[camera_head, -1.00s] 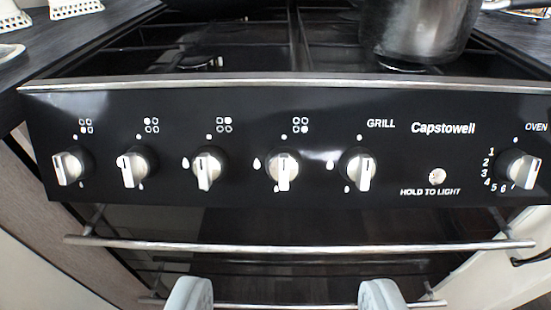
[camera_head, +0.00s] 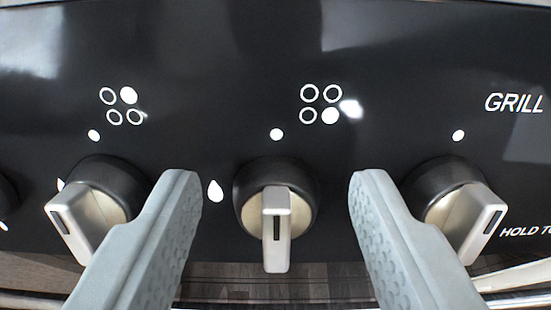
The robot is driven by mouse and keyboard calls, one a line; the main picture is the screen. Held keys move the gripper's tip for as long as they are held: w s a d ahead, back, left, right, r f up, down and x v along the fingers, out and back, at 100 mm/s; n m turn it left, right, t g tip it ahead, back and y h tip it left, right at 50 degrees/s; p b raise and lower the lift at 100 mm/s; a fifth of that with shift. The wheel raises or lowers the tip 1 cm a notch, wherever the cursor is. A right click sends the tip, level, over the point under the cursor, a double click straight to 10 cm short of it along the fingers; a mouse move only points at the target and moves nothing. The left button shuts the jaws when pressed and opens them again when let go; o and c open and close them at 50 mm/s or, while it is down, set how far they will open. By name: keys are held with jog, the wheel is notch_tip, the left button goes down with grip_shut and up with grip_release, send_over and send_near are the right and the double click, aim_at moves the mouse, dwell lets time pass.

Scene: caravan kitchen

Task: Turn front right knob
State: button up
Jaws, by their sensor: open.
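The front right knob (camera_head: 276,225) sits in the middle of the view on the black stove panel. It has a black base and a silver grip that points straight down. The burner symbol above it has its lower right circle filled white. My gripper (camera_head: 272,185) is open, with one grey finger to the left of this knob and one to the right. Neither finger touches it. No part of the knob's front is hidden.
A neighbouring knob (camera_head: 95,205) stands just left of my left finger, marked with its upper right circle filled. The grill knob (camera_head: 460,205) stands just right of my right finger and is partly covered by it. Below the panel the floor shows.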

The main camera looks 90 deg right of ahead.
jog(key=shift+d+f, duration=0.1)
jog(key=shift+d, duration=0.05)
jog(key=c, duration=0.9)
jog(key=shift+c, duration=0.2)
jog(key=n, duration=0.4)
jog(key=shift+w+n, duration=0.25)
jog(key=shift+n, duration=0.15)
jog(key=n, duration=0.4)
jog(key=shift+w+f+n+t, duration=0.15)
jog(key=shift+w+n+t, duration=0.15)
jog(key=shift+n, duration=0.1)
jog(key=n, duration=0.4)
jog(key=shift+w+a+f+n, duration=0.1)
jog(key=shift+a+f+n, duration=0.1)
jog(key=shift+n, duration=0.1)
jog(key=shift+a+f+n+y, duration=0.1)
jog(key=shift+n+y, duration=0.05)
jog(key=shift+n, duration=0.85)
jog(key=shift+f+n+y, duration=0.1)
jog(key=shift+n+y, duration=0.05)
jog(key=shift+n, duration=0.85)
